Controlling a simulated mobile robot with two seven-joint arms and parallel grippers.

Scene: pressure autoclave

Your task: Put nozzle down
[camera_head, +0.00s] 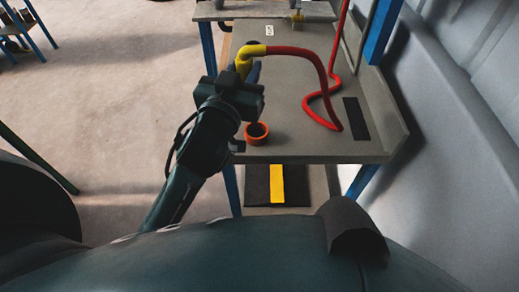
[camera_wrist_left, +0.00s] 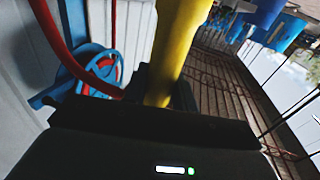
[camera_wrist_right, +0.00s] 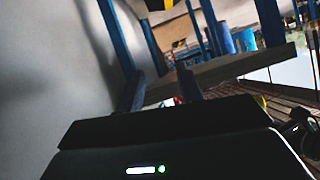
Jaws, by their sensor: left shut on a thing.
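The nozzle (camera_head: 250,54) is yellow with a red hose (camera_head: 318,60) running from its end. My left gripper (camera_head: 247,76) is shut on the nozzle and holds it over the left side of the grey workbench. In the left wrist view the yellow nozzle (camera_wrist_left: 176,50) rises from between the fingers of my left gripper (camera_wrist_left: 160,98). An orange ring-shaped holder (camera_head: 257,133) sits at the bench's near left corner, below and to the right of the gripper. My right gripper (camera_wrist_right: 180,95) shows only in the right wrist view, and its fingers are too dark to read.
The grey workbench (camera_head: 310,140) has blue legs and a raised right edge. The hose loops on it beside a dark flat strip (camera_head: 356,119). A black mat with a yellow stripe (camera_head: 277,184) lies below the bench. A blue hose reel (camera_wrist_left: 90,75) hangs on the wall.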

